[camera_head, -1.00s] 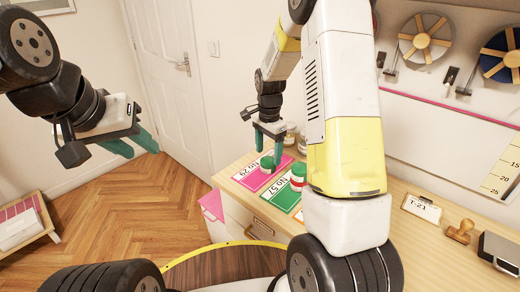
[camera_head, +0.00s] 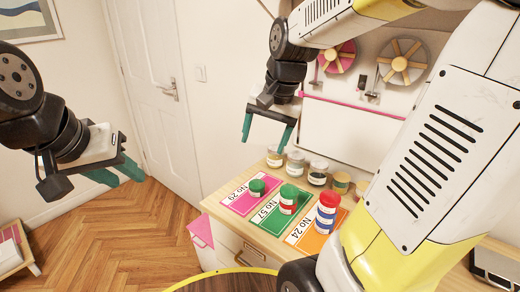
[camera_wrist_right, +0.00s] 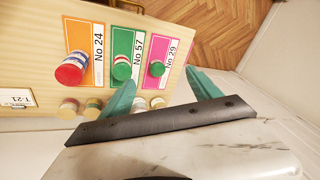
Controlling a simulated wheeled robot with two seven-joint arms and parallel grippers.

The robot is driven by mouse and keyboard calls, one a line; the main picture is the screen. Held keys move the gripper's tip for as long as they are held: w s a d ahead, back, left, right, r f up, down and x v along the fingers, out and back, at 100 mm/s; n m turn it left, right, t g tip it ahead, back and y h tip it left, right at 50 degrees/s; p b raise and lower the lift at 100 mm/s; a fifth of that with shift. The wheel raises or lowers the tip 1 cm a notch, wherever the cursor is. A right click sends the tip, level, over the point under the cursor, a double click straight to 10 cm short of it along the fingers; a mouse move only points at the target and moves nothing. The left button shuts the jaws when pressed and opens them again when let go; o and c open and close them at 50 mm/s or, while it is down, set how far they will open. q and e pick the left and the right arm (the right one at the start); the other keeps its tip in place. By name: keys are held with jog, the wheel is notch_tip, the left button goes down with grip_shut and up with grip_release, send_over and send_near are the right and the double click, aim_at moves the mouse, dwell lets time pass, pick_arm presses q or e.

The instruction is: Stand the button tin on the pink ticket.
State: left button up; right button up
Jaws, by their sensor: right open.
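The pink ticket (camera_head: 239,203), marked No 29, lies flat on the wooden counter. A short green-topped tin (camera_head: 257,187), which I take for the button tin, stands upright on it. The right wrist view also shows this tin (camera_wrist_right: 157,69) on the pink ticket (camera_wrist_right: 166,42). My right gripper (camera_head: 266,132) is open and empty, above and apart from the tin; its fingers (camera_wrist_right: 163,90) frame clear space in the wrist view. My left gripper (camera_head: 115,173) is open and empty, out over the floor at the left.
A green ticket (camera_head: 270,217) bears a green, white and red stack (camera_head: 288,199). An orange ticket (camera_head: 303,239) bears a taller blue, red and white stack (camera_head: 326,212). Several jars (camera_head: 295,162) stand along the counter's back. My right arm covers the counter's right part.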

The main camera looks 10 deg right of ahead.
jog(key=s+a+r+n+t, duration=0.1)
jog(key=s+n, duration=0.4)
jog(key=s, duration=0.6)
jog(key=shift+r+n+t+y, duration=0.3)
jog(key=shift+r+t, duration=0.25)
jog(key=shift+t, duration=0.35)
